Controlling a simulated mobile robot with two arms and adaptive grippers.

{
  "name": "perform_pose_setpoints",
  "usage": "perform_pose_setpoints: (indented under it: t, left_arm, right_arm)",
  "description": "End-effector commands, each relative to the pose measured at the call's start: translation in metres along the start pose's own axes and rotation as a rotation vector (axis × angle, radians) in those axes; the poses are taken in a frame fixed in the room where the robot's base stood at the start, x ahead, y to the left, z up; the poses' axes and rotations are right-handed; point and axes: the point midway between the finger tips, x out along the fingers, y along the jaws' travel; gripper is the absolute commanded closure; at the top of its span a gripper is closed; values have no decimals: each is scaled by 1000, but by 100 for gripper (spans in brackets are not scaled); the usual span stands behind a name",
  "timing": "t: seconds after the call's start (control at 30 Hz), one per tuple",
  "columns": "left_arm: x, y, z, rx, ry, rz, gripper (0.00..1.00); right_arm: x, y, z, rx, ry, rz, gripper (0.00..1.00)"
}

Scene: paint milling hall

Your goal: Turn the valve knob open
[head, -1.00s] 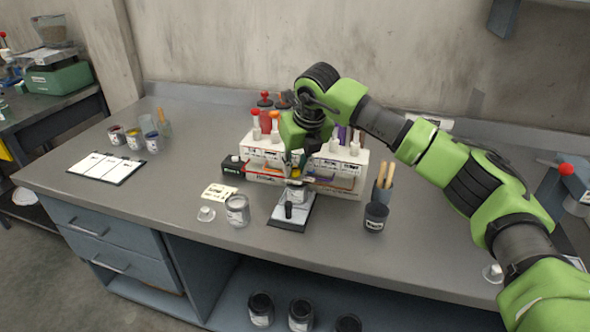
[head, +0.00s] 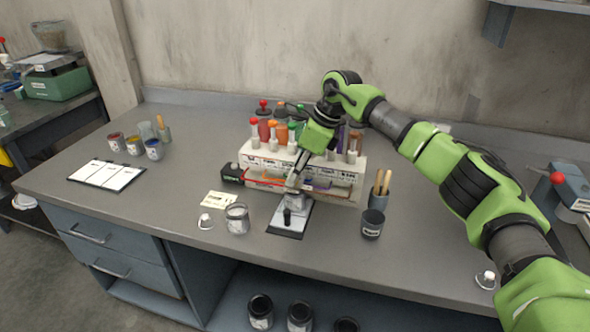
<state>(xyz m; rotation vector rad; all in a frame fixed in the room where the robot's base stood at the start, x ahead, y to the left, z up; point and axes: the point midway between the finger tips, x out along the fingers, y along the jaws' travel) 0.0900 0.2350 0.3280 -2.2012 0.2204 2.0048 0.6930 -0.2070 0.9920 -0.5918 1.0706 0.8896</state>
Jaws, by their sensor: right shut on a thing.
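A pale dispenser rack (head: 348,186) stands at the back of the bench, with upright coloured bottles, white fittings along its top and a red bar across its front. My right gripper (head: 293,183) reaches down over the rack to its front, above a small scale (head: 286,224). It is shut on the valve knob, which the fingers hide, so I cannot tell how far the knob is turned. A small can (head: 299,203) stands on the scale under the gripper, partly covered. My left gripper is not in view.
An open can (head: 237,219), a lid (head: 205,221) and a card (head: 221,199) lie left of the scale. A dark cup (head: 372,224) and a brush holder (head: 379,193) stand right. A clipboard (head: 107,174) and small paint cups are far left.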

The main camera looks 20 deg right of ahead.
Motion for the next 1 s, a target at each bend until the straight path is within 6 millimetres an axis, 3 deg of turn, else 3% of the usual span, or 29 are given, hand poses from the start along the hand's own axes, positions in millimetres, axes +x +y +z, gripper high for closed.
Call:
perform_pose_setpoints:
  t: [0.4, 0.93, 0.97, 1.0]
  left_arm:
    - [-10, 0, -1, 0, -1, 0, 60]
    - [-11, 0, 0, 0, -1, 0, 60]
    - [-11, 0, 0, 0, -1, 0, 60]
    - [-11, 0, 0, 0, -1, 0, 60]
  right_arm:
    - [-1, -2, 1, -169, 0, 67, 100]
    - [0, -2, 0, -191, 1, 76, 100]
    - [0, -2, 0, -191, 1, 76, 77]
    - [0, -2, 0, -191, 1, 76, 67]
